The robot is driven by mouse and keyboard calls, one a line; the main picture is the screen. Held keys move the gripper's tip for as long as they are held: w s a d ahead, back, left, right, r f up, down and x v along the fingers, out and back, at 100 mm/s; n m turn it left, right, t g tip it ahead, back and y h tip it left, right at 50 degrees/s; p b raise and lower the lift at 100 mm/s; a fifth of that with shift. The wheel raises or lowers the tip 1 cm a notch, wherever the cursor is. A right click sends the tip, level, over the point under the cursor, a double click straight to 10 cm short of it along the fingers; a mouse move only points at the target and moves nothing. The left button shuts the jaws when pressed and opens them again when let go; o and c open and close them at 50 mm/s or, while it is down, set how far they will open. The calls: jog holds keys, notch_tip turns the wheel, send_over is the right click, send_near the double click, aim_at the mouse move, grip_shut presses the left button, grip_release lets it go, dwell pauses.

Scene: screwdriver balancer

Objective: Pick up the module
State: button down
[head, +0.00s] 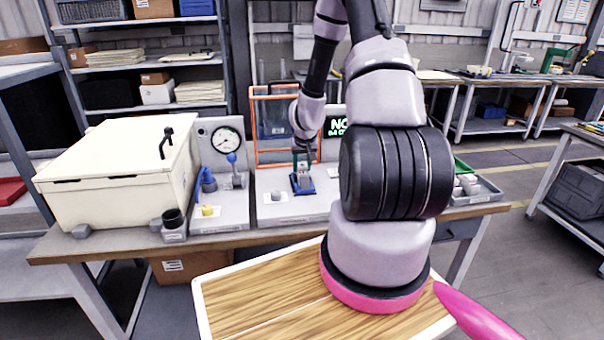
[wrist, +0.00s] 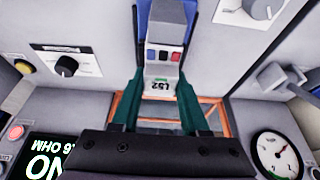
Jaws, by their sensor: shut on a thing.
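The module is a small pale grey block with dark, blue and red marks on its top and a label on its side. It shows in the wrist view (wrist: 161,84) between the green fingers of my gripper (wrist: 160,78). My gripper is shut on it. A blue holder (wrist: 161,14) stands right at the module; I cannot tell whether the module is clear of it. In the head view my gripper (head: 303,159) points down over the blue holder (head: 302,190) on the grey bench fixture, and the module is small there.
A cream lidded box (head: 115,175) and a round gauge (head: 227,140) stand left of the fixture. An orange frame (head: 266,125) rises behind it. A dark display (wrist: 50,165) and a black knob (wrist: 65,66) are close by. A tray (head: 480,188) lies at the right.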

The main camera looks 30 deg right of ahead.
aim_at(302, 164)
jog(key=shift+r, duration=0.15)
jog(key=shift+r, duration=4.9)
